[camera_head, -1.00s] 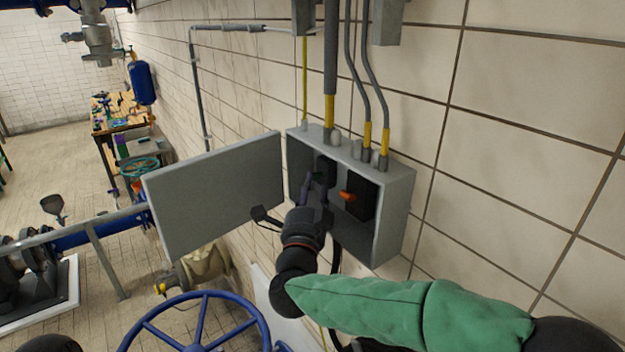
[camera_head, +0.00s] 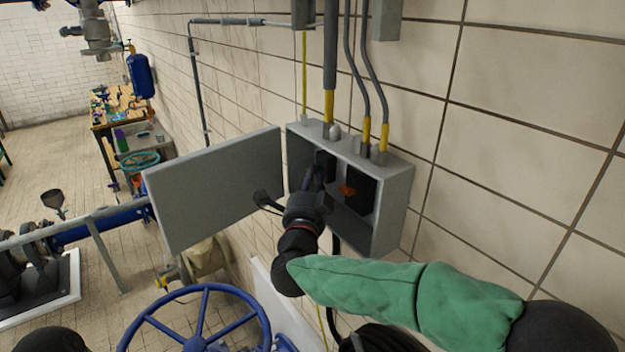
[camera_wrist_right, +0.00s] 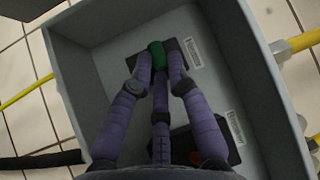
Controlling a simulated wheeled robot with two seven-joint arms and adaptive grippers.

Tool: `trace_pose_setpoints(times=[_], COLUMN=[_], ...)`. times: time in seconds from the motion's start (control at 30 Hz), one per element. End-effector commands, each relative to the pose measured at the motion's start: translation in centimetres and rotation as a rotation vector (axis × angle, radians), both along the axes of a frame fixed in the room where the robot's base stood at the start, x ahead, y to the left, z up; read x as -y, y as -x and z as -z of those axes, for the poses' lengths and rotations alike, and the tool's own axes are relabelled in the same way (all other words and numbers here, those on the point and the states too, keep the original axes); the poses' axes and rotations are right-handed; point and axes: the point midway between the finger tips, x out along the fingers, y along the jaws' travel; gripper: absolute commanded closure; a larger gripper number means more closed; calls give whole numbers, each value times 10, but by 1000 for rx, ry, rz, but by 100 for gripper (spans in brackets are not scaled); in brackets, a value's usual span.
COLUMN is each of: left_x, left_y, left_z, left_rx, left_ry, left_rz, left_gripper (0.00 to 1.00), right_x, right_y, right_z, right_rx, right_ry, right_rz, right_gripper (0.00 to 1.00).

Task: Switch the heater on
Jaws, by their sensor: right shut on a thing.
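An open grey electrical box (camera_head: 393,220) is fixed to the tiled wall, its door (camera_head: 215,190) swung out to the left. Inside are two dark switch blocks. The right one carries an orange-red handle (camera_head: 348,190). The other has a green knob (camera_wrist_right: 157,54), seen in the right wrist view. My right gripper (camera_head: 317,178) reaches into the box from below, its purple fingers shut on the green knob. The fingers hide part of this switch. My left gripper is not in view.
Conduits with yellow ends (camera_head: 367,132) enter the box top. The open door stands close to the left of my right gripper. A blue handwheel (camera_head: 196,318) is below. A workbench (camera_head: 122,120) stands far left along the wall.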

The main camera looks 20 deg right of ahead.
Motion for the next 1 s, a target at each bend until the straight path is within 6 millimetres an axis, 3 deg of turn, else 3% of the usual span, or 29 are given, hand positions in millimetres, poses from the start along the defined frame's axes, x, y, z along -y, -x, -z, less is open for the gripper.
trace_pose_setpoints(times=[0.4,0.8,0.83,0.9,1.0], left_x=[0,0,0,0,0], left_y=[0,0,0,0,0], left_z=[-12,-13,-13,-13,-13], left_rx=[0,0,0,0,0], left_ry=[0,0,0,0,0], left_rz=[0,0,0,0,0], left_gripper=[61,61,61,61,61], right_x=[3,4,4,4,3], right_y=[-1,0,0,0,0], right_z=[-16,-17,-17,-17,-16], right_rx=[-98,-106,-105,-105,-107], right_ry=[-280,-315,-315,-315,-313], right_rz=[1,2,2,2,2], right_gripper=[100,100,79,62,62])
